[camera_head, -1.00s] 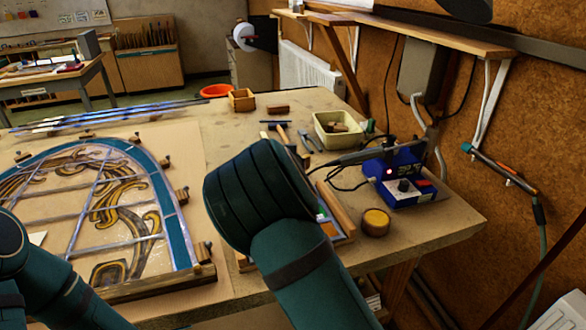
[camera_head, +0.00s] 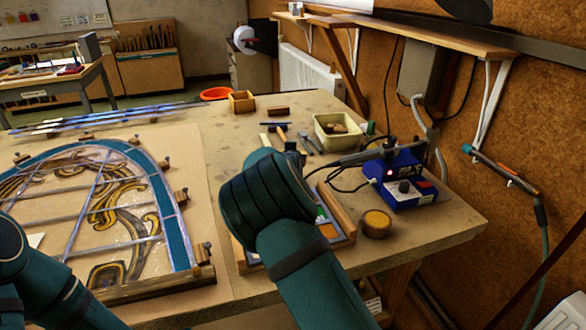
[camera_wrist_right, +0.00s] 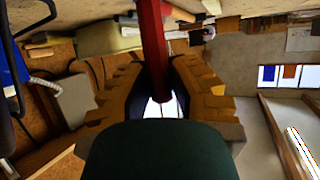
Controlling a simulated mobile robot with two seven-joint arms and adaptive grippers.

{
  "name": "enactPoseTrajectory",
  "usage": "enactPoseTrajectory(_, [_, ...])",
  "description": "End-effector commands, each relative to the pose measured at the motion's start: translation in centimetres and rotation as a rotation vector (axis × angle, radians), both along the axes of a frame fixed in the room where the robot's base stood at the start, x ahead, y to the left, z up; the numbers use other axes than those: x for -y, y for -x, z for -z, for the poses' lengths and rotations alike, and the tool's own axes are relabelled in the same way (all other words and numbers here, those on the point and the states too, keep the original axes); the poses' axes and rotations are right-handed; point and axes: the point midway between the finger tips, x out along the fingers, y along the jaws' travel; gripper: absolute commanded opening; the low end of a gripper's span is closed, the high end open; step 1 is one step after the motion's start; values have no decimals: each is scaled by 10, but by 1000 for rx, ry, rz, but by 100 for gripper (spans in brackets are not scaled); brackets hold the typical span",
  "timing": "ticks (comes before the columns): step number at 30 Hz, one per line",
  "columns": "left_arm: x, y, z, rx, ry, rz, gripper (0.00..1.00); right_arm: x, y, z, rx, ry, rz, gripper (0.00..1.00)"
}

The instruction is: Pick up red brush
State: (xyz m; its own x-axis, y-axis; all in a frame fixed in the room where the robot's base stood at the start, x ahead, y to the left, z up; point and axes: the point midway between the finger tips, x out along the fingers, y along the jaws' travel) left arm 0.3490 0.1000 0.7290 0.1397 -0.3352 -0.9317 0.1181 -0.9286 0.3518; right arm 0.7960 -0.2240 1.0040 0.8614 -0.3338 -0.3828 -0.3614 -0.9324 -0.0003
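The red brush (camera_wrist_right: 153,45) shows in the right wrist view as a long red handle running from the top edge down to between the fingers of my right gripper (camera_wrist_right: 163,80). The fingers lean inward close on both sides of the handle and appear shut on it. The brush's far end is outside that view. In the head view, my right forearm covers the brush, and only a dark part of the right gripper (camera_head: 292,148) shows past the wrist. My left arm is at the lower left of the head view; its gripper is out of frame.
The leaded panel (camera_head: 170,205) lies on the workbench (camera_head: 455,228) at left. A cream tray (camera_head: 325,139), a blue soldering station (camera_head: 405,190), a round tin (camera_head: 376,224) and a framed tray (camera_head: 345,240) surround my right arm. Loose tools lie beyond its wrist.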

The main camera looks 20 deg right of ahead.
Motion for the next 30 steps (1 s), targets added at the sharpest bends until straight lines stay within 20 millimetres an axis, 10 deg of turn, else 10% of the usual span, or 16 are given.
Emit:
enactPoseTrajectory(14, [0, 0, -1, -1, 0, 0, 47, 0, 0, -5, 1, 0, 0, 0])
enactPoseTrajectory(30, [1, 4, -22, -10, 1, 2, 47, 0, 0, -93, 2, 0, -1, 0])
